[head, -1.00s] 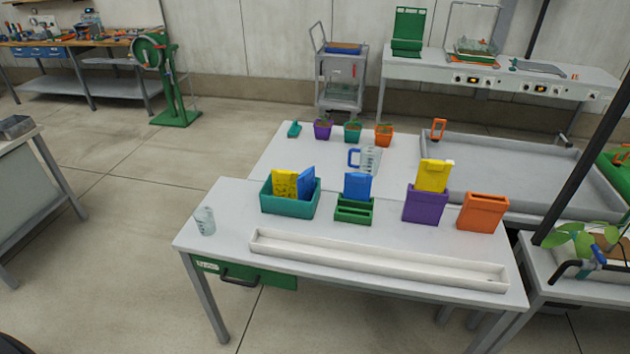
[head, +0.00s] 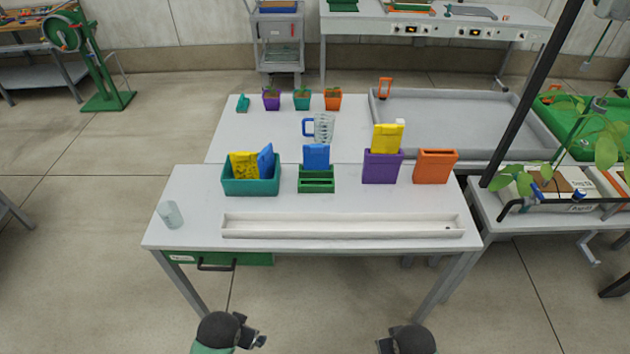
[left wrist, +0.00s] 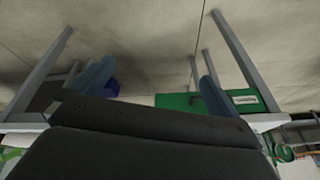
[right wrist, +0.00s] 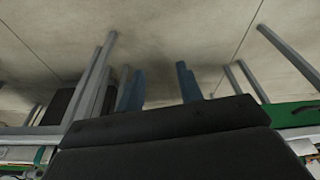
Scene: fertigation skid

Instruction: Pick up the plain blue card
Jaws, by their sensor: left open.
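One blue card (head: 316,156) stands upright in a small green slotted holder (head: 317,185) at the middle of the table. Another blue card (head: 265,159) leans in a teal box (head: 251,188) beside a yellow card (head: 244,166) with dark marks. I cannot tell from here which blue card is plain. My left gripper (head: 254,337) is low in front of the table, well away from the cards; its blue fingers stand apart and empty in the left wrist view (left wrist: 155,80). My right gripper (head: 385,345) is also low in front; its fingers are apart and empty in the right wrist view (right wrist: 160,88).
A yellow card (head: 388,139) stands in a purple holder (head: 382,168), with an empty orange holder (head: 435,167) beside it. A long white trough (head: 340,226) lies along the front of the table (head: 190,240). A clear cup (head: 171,214) stands at left, a blue-handled jug (head: 323,128) behind.

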